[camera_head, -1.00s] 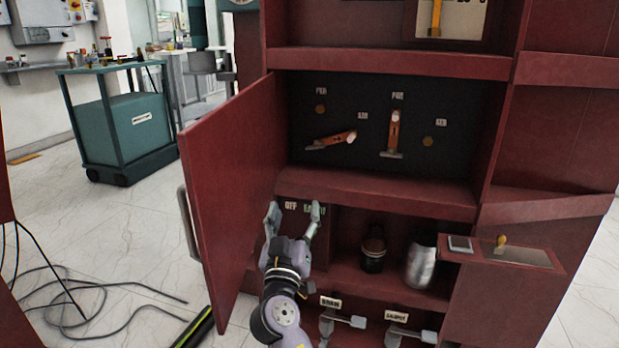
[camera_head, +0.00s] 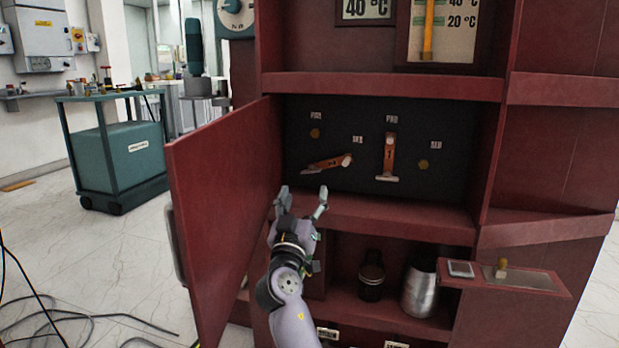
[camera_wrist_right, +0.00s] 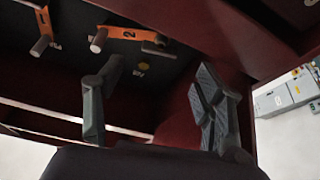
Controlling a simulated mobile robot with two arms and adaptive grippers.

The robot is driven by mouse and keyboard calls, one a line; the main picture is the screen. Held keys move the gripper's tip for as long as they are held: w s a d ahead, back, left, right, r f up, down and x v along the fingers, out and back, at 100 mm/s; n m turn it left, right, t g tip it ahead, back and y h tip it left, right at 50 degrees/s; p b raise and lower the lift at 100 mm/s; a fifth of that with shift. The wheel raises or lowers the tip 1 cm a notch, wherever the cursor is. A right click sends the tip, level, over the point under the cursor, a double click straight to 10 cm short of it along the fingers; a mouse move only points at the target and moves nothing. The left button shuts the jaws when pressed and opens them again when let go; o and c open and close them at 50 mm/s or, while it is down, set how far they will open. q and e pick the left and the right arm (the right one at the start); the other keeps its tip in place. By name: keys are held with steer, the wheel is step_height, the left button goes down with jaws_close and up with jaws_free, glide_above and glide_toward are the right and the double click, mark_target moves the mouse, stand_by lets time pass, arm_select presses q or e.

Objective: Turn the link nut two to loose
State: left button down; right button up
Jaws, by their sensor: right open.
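Link nut two (camera_head: 347,160) is a pale round nut at the upper right end of the tilted orange link marked 2 (camera_head: 328,162), on the dark panel inside the cabinet. In the right wrist view the nut (camera_wrist_right: 98,41) sticks out at the left end of the orange link (camera_wrist_right: 128,33). My right gripper (camera_head: 303,194) is open and empty, in front of the cabinet, below and left of the nut and apart from it. Its two spread fingers also show in the right wrist view (camera_wrist_right: 152,100). My left gripper is not in view.
A second orange link (camera_head: 389,155) hangs upright to the right, and brass studs (camera_head: 315,133) sit on the panel. The open red door (camera_head: 222,205) stands close left of my right arm. A shelf ledge (camera_head: 400,212) runs below the panel. A dark jar (camera_head: 371,278) and metal can (camera_head: 419,290) stand below.

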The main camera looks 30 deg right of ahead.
mark_target(311, 171)
steer(key=x, duration=0.7)
steer(key=shift+w+d+b, duration=0.15)
steer(key=shift+d+b, duration=0.05)
steer(key=shift+b, duration=0.2)
steer(key=shift+c, duration=0.3)
steer(key=c, duration=1.1)
